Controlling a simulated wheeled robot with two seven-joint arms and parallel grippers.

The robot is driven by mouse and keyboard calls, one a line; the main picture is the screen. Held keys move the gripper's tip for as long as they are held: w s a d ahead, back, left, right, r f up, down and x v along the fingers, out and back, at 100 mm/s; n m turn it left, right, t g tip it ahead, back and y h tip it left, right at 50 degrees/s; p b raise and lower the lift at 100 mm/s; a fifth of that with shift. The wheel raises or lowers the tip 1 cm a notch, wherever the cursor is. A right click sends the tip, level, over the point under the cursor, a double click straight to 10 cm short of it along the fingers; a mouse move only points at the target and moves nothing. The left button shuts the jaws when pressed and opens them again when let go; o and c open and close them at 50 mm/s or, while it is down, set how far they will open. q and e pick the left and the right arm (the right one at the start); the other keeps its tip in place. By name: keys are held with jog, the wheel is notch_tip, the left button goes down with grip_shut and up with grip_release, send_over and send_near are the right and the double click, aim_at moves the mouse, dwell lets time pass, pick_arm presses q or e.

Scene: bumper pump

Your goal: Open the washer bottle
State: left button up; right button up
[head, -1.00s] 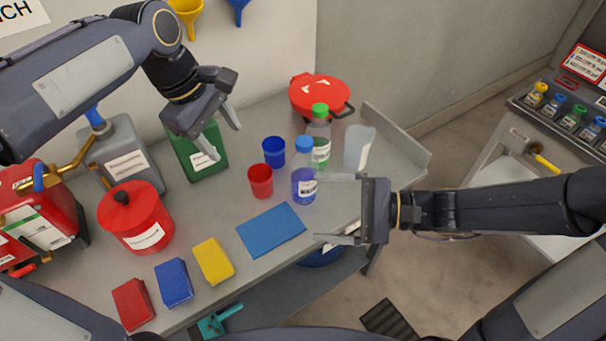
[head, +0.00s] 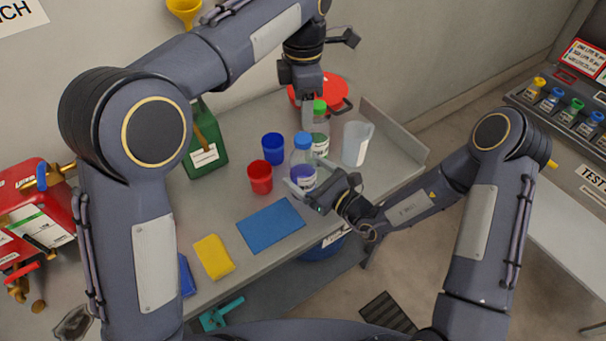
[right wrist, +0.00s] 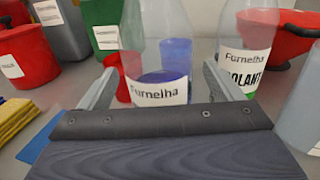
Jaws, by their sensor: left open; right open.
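The washer bottle (head: 303,170) is clear, with a blue cap (head: 302,140) and blue-purple liquid. It stands upright on the bench. In the right wrist view the bottle (right wrist: 158,90) sits between the two open fingers of my right gripper (right wrist: 163,85), with its label facing me and its top out of frame. In the head view my right gripper (head: 305,183) is low at the bottle's front right. My left gripper (head: 307,112) points down just above and behind the blue cap, near the green cap. Its jaws are open, though its fingertips are hard to make out.
A green-capped bottle (head: 321,140) stands close behind the washer bottle. A red cup (head: 260,178), a blue cup (head: 273,148) and a clear jug (head: 355,143) are close by. A blue cloth (head: 270,226) lies flat in front.

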jog(key=shift+x, duration=0.95)
jog(key=shift+c, duration=0.4)
